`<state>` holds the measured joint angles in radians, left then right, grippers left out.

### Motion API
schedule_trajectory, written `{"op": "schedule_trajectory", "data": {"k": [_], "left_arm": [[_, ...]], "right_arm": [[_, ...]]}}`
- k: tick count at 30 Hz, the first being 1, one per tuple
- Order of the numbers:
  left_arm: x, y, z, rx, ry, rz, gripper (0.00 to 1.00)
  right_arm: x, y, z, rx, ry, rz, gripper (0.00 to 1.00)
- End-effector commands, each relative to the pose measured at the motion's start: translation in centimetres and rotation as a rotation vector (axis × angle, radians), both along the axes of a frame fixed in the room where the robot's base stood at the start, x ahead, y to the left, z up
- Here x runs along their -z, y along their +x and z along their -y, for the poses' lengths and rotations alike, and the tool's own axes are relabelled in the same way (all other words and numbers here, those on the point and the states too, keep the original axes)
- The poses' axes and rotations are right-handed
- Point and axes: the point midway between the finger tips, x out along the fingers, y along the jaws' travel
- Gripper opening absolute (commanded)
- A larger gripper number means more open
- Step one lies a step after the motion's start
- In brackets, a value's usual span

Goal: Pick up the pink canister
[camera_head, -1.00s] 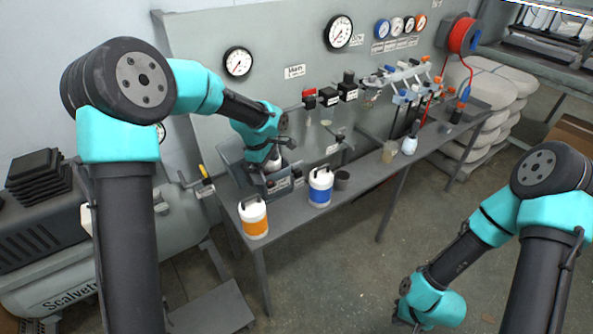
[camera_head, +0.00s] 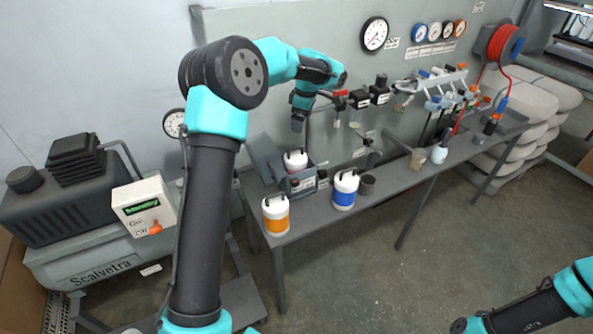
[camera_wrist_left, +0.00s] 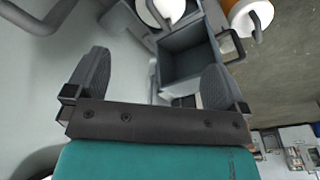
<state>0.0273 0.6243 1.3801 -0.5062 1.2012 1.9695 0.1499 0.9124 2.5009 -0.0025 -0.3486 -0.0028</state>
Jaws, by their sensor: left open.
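An orange-banded canister (camera_head: 276,216) and a blue-banded canister (camera_head: 344,190) stand in front of the box. My left gripper (camera_head: 298,123) is raised above the box, apart from it. In the left wrist view its fingers (camera_wrist_left: 152,80) are spread and empty. My right gripper is out of view.
The grey box has an empty compartment (camera_wrist_left: 188,60). A dark cup (camera_head: 367,184) stands right of the blue-banded canister. A wall panel with gauges (camera_head: 374,34) rises behind the bench. The bench front (camera_head: 405,195) is largely clear.

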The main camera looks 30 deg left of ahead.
Motion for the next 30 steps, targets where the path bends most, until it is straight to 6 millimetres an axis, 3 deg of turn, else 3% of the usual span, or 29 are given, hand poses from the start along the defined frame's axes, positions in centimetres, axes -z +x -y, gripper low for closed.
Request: {"op": "schedule_trajectory", "data": {"k": [18, 30], "left_arm": [[10.1, -0.3, -1.2, 0.0, 0.0, -0.002, 1.0], [11.0, -0.3, -1.3, 0.0, -0.001, 0.001, 1.0]], "right_arm": [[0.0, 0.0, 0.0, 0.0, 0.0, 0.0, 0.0], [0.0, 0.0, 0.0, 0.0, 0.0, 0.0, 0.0]]}}
